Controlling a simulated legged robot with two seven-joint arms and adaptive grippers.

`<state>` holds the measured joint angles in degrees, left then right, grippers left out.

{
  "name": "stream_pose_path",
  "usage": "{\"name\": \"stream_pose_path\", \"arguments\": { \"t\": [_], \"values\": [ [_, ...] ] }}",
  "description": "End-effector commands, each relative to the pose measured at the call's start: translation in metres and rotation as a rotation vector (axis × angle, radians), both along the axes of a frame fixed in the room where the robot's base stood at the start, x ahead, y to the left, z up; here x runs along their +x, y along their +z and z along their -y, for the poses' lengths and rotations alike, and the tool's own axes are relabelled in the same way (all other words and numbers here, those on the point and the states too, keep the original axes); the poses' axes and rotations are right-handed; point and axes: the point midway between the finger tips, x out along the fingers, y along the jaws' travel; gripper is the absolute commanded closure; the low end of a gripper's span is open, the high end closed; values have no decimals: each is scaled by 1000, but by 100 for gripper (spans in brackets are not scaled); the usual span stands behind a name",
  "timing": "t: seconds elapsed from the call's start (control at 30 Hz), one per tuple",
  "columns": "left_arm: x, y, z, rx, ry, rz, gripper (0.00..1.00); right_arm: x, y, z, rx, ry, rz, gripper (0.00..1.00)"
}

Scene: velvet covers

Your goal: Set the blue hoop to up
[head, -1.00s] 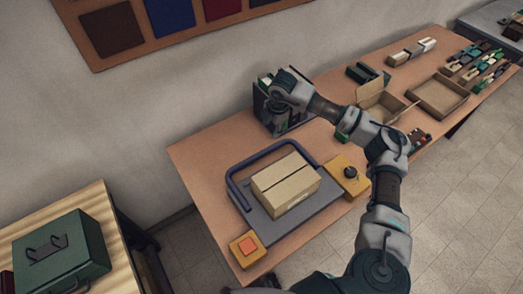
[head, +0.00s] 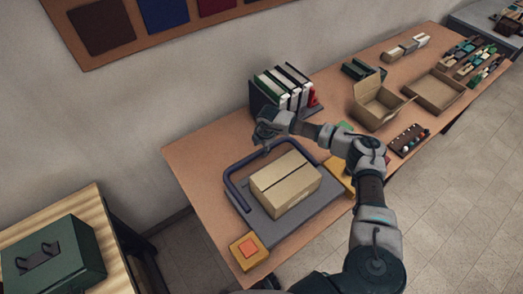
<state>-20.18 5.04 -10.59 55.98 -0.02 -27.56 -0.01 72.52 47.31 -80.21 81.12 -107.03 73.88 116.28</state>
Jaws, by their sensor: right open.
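The blue hoop (head: 233,189) is a dark blue bar running around the back and left of a grey plate (head: 309,203) on the wooden table. It looks low, close to the plate; its exact tilt is hard to tell. A closed cardboard box (head: 286,184) sits on the plate, in front of the hoop's back bar. My right gripper (head: 265,142) is open and empty, pointing down over the back bar of the hoop. Whether it touches the bar is unclear, and it hides part of it. My left gripper is not in view.
An orange button on a yellow block (head: 249,251) stands at the plate's front left. Another yellow block (head: 338,170) is partly behind my right arm. Binders (head: 283,88) stand behind the gripper. An open carton (head: 379,103) and a shallow tray (head: 434,91) are further right.

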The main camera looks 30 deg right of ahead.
Motion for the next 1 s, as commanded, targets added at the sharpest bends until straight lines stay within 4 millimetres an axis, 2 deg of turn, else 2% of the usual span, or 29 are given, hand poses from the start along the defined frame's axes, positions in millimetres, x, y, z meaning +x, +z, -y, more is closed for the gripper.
{"name": "stream_pose_path", "arguments": {
  "t": [0.1, 0.2, 0.53, 0.57, 0.73, 0.77, 1.0],
  "values": [
    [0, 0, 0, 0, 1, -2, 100, 3, -17, 3, 3, -4, -1, 49],
    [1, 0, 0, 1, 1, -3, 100, 5, -26, 3, 3, -2, -1, 49],
    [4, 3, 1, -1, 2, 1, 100, 6, -29, 3, 3, -1, 1, 49],
    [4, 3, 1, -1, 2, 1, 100, 6, -29, 3, 3, -1, 1, 54],
    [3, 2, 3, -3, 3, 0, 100, 6, -28, 1, 0, -2, 0, 97],
    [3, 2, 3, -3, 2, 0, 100, 6, -28, 1, 0, -2, 0, 100],
    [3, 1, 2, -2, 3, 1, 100, 6, -27, -2, 5, 2, 3, 100]
  ]
}}
